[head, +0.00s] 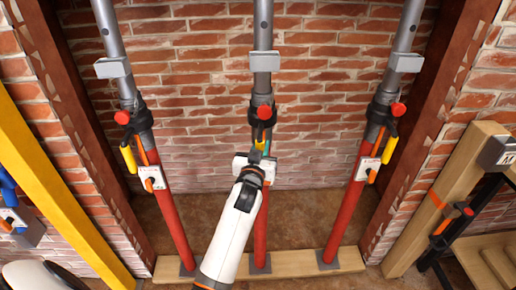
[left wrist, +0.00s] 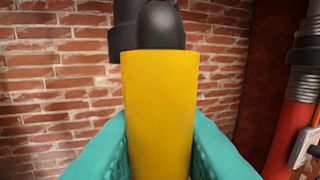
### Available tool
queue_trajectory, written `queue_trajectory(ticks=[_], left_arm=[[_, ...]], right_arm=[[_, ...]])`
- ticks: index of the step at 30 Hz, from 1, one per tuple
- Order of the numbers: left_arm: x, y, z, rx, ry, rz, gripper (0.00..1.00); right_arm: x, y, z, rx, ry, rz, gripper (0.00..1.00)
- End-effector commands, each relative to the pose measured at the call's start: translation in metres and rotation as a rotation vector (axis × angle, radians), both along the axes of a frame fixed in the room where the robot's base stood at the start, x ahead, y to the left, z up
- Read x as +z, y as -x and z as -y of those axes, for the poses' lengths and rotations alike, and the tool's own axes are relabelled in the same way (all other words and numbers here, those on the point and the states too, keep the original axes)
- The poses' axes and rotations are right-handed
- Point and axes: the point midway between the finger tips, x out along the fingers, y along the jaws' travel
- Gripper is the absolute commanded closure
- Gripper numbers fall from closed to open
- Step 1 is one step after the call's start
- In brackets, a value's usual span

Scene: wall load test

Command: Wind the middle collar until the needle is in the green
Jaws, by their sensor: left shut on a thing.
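The middle prop has a grey upper tube (head: 263,30) and a red lower tube (head: 261,225). Its black collar (head: 257,101) carries a red knob (head: 264,112) and a yellow handle (head: 260,145). My left gripper (head: 265,151) is at this handle, below the collar. In the left wrist view, its teal fingers stand on either side of the yellow handle (left wrist: 158,100) and are shut on it. A white gauge plate (head: 239,163) sits behind my gripper and is mostly hidden; I cannot read its needle. My right gripper is not in view.
Similar props stand left (head: 172,215) and right (head: 347,215), each with a yellow handle. All three stand on a wooden sill (head: 300,262) before a brick wall. A yellow beam (head: 45,190) leans at left; a timber brace (head: 445,200) stands at right.

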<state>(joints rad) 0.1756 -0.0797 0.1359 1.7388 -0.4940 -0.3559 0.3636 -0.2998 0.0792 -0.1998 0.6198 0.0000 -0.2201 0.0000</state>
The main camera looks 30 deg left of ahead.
Motion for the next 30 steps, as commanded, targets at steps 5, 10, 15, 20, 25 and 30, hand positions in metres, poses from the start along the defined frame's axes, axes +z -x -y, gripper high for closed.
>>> queue_trajectory(ticks=[5,10,15,20,25,30], left_arm=[[0.0018,-0.0011,0.0029,-0.005,0.002,0.005,1.00],[0.0020,-0.0012,0.0029,-0.005,0.002,0.006,1.00],[0.0020,-0.0011,0.0025,-0.005,0.002,0.006,0.65],[0.0013,-0.0007,0.0016,-0.003,0.001,0.003,0.56],[0.0009,-0.0005,0.0010,-0.002,0.001,0.002,0.56],[0.0009,-0.0008,0.0003,-0.003,0.002,0.002,0.56]], right_arm=[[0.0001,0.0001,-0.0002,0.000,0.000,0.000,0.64],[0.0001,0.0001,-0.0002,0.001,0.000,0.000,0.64],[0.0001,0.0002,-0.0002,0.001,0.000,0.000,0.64],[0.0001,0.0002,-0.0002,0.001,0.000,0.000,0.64],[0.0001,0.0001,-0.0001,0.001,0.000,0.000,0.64],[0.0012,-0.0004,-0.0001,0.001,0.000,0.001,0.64]])
